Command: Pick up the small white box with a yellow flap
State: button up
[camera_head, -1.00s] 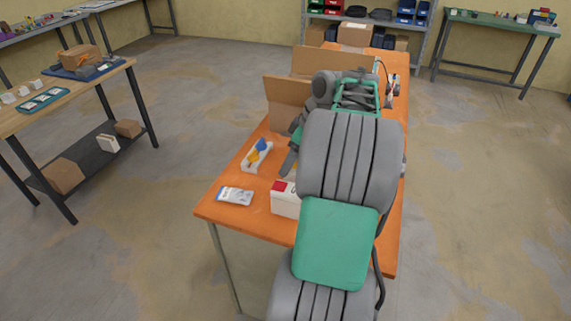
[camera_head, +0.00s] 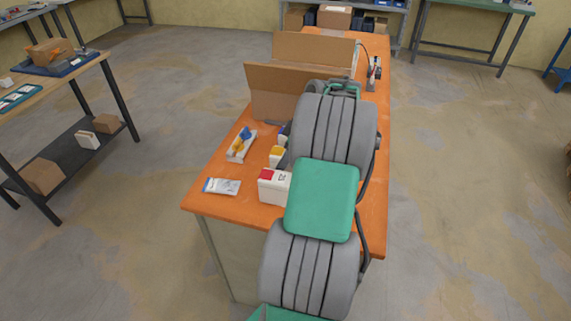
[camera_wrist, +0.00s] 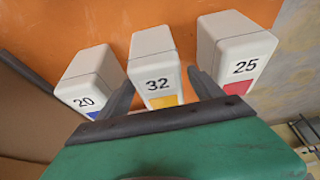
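The white box with a yellow flap (camera_wrist: 155,72) is marked 32 and stands in the middle of the wrist view. In the head view it (camera_head: 277,156) shows partly beside my arm. My gripper (camera_wrist: 160,77) is open, with one finger on each side of this box and nothing held. A white box with a blue flap (camera_wrist: 91,82), marked 20, stands to the left. A white box with a red flap (camera_wrist: 232,50), marked 25, stands to the right, near my right finger. My arm hides the gripper in the head view.
The boxes stand on an orange table (camera_head: 225,205). A white holder with blue and yellow pieces (camera_head: 241,146) and a flat packet (camera_head: 221,187) lie to the left. An open cardboard box (camera_head: 280,95) stands behind. The table's right strip is mostly clear.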

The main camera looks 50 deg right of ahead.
jog(key=shift+r, duration=0.1)
grip_shut()
dwell(0.6)
